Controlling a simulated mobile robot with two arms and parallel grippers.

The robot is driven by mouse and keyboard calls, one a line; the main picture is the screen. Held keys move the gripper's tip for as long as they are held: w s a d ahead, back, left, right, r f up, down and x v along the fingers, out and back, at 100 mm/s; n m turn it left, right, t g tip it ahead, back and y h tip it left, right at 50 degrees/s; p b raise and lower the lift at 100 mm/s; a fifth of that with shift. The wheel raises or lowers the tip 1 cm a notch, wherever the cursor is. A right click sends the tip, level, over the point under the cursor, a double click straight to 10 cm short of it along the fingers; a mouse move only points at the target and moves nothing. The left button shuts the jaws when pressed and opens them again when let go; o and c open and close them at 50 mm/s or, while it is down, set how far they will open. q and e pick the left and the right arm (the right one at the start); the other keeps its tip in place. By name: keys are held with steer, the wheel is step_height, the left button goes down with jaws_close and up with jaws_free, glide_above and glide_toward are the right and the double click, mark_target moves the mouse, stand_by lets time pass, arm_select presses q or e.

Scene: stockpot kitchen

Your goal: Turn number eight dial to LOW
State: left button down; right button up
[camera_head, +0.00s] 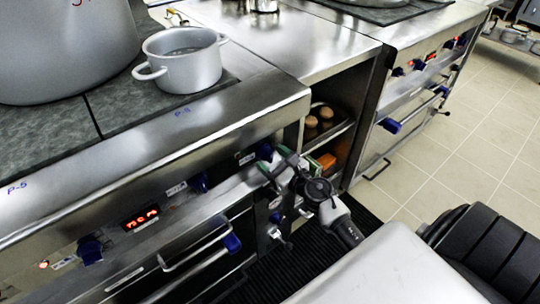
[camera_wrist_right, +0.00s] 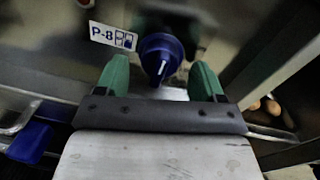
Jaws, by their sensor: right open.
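The number eight dial is a blue knob (camera_wrist_right: 160,58) with a white pointer line slanting down, next to a "P-8" label (camera_wrist_right: 113,37) in the right wrist view. My right gripper (camera_wrist_right: 162,78) is open, with one green finger on each side of the dial. I cannot tell whether the fingers touch it. In the head view the right gripper (camera_head: 277,166) is at the right end of the stove's front panel. The blue dial (camera_head: 266,152) there is partly hidden by it. The LOW mark is not readable. My left gripper is not in view.
Other blue dials (camera_head: 199,183) and a red display (camera_head: 141,218) sit along the panel to the left. A blue-ended oven handle (camera_head: 232,243) juts out below. A pot (camera_head: 184,62) stands on the stove top. An open shelf (camera_head: 328,128) holding round brown items is just right.

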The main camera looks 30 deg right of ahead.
steer(key=shift+w+a, duration=0.1)
steer(key=shift+w, duration=0.5)
steer(key=c, duration=0.9)
steer(key=shift+c, duration=0.2)
